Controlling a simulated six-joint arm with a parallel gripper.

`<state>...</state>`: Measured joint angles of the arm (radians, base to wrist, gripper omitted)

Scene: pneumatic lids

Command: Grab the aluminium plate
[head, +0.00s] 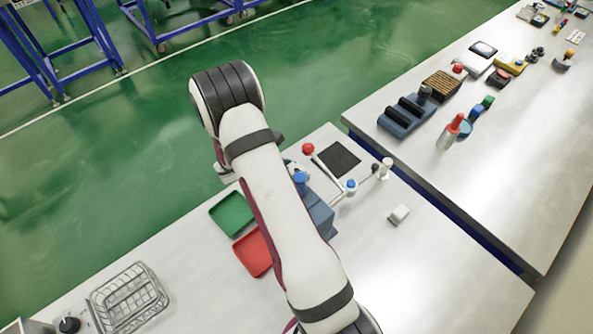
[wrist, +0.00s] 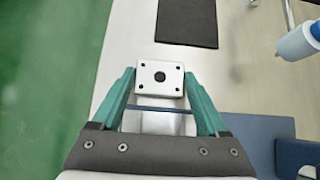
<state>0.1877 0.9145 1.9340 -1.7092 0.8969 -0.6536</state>
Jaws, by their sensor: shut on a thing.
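The aluminium plate (wrist: 149,68) is a small, light square with a dark round hole in its middle and small holes near its corners. In the wrist view it sits between the tips of my gripper (wrist: 159,80), whose two teal fingers press on its left and right sides. A pale block-like surface (wrist: 158,123) shows below it, between the fingers. I cannot tell whether the plate touches anything underneath. In the head view my arm hides both the gripper and the plate.
A black mat (head: 337,158) lies beyond the plate; the wrist view also shows it (wrist: 187,22). A blue fixture (head: 320,217) and a red-knobbed lever (head: 309,149) stand close by. Green (head: 232,214) and red (head: 253,252) trays and a wire basket (head: 130,298) lie to the left.

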